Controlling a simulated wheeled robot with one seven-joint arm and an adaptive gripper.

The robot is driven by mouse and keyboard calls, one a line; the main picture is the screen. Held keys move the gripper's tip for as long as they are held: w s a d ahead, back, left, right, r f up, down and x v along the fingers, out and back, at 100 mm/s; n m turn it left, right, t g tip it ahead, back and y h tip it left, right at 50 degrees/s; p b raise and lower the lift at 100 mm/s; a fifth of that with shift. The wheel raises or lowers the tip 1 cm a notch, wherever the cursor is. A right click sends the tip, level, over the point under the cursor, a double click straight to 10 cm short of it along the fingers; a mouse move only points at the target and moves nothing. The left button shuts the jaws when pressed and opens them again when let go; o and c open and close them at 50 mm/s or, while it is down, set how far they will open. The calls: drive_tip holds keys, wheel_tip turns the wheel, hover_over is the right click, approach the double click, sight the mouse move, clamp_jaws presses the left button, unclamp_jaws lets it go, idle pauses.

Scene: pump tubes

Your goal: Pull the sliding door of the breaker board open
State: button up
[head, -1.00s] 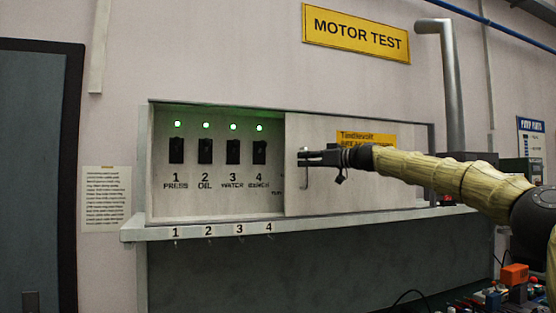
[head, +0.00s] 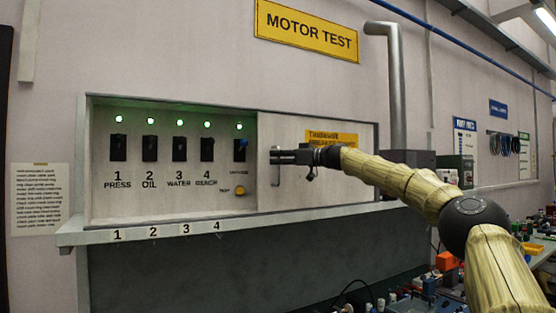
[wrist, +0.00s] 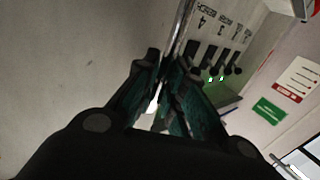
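The breaker board (head: 100,205) is a pale wall box, its left part uncovered. Its sliding door (head: 315,195) is a plain light panel covering the right part. An upright metal handle (head: 275,176) sits near the door's left edge. My gripper (head: 277,157) is at the handle, its fingers on either side of the bar. In the wrist view the bar (wrist: 180,28) runs down between the dark fingers (wrist: 160,95); the fingers hide the contact. The door moves with my gripper, so it appears shut on the handle.
Black breakers (head: 149,148) under green lights, another switch (head: 240,150) and a yellow button (head: 240,191) show in the opening. A shelf ledge (head: 135,233) runs below. A grey pipe (head: 396,90) stands right of the board. A cluttered bench is at lower right.

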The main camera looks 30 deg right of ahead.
drive_tip(key=o, duration=0.3)
drive_tip(key=shift+a, duration=0.1)
drive_tip(key=v, duration=1.2)
idle(0.3)
